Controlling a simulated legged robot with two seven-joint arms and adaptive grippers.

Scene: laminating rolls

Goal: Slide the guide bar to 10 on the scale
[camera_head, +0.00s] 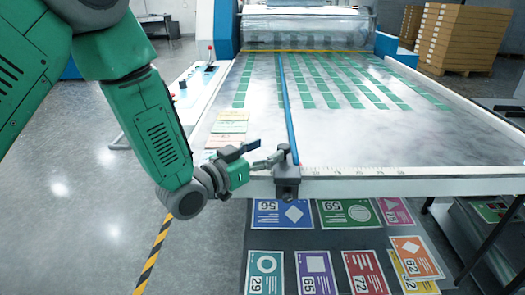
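The guide bar (287,105) is a long thin blue bar running from the rollers to the near edge of the grey table. Its dark end block (287,181) sits at the front edge, over the scale. The scale (355,171) is a pale strip with small marks along the front edge, its figures too small to read. My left gripper (270,158) comes in from the left, with its fingers at the near end of the bar, just above the block. Contact and finger gap are unclear. My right gripper is out of view.
Green cards (345,83) lie in rows on the table (400,130). Coloured strips (229,127) lie at its left edge. Numbered cards (316,272) lie on a dark surface below the front edge. A clear-covered roller unit (305,28) stands behind, stacked boxes (465,35) at back right.

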